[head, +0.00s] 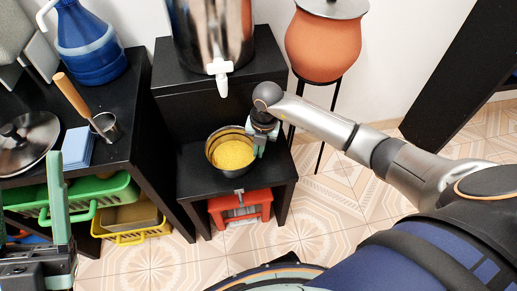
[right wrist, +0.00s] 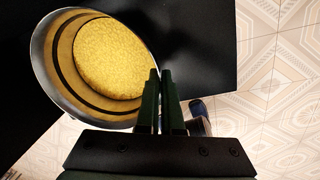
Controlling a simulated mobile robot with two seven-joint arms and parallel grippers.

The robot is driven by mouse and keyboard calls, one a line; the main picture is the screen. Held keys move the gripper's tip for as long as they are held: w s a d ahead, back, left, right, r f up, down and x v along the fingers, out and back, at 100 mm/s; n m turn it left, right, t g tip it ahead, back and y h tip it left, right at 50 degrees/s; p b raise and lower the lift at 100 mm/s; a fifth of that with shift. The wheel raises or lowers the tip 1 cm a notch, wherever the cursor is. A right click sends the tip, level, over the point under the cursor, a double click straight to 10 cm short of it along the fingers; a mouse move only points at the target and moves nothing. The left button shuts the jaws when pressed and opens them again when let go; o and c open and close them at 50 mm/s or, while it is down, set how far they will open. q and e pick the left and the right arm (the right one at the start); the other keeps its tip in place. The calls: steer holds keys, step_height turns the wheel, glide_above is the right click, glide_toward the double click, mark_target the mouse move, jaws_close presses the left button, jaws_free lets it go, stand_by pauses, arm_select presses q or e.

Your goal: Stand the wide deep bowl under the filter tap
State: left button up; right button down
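The wide deep bowl (head: 212,158) is metal with a yellow, grainy inside. It is upright on the low black stand (head: 200,186), below and slightly in front of the white filter tap (head: 221,70). My right gripper (head: 257,147) is at the bowl's right rim. In the right wrist view the bowl (right wrist: 50,70) lies to the left, and the right gripper's fingers (right wrist: 160,90) are close together at its rim, appearing to pinch it; the exact contact is partly hidden. My left gripper (head: 30,215) is empty at the lower left, fingers spread, partly out of frame.
A steel filter tank (head: 205,30) stands on the taller black stand (head: 170,70). An orange pot (head: 323,47) on a tall rack is at right. A black table with a blue jug (head: 90,45) and pan lid (head: 28,140) is at left. A red item (head: 240,205) sits under the low stand.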

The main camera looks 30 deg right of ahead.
steer(key=c, duration=1.1)
jaws_free()
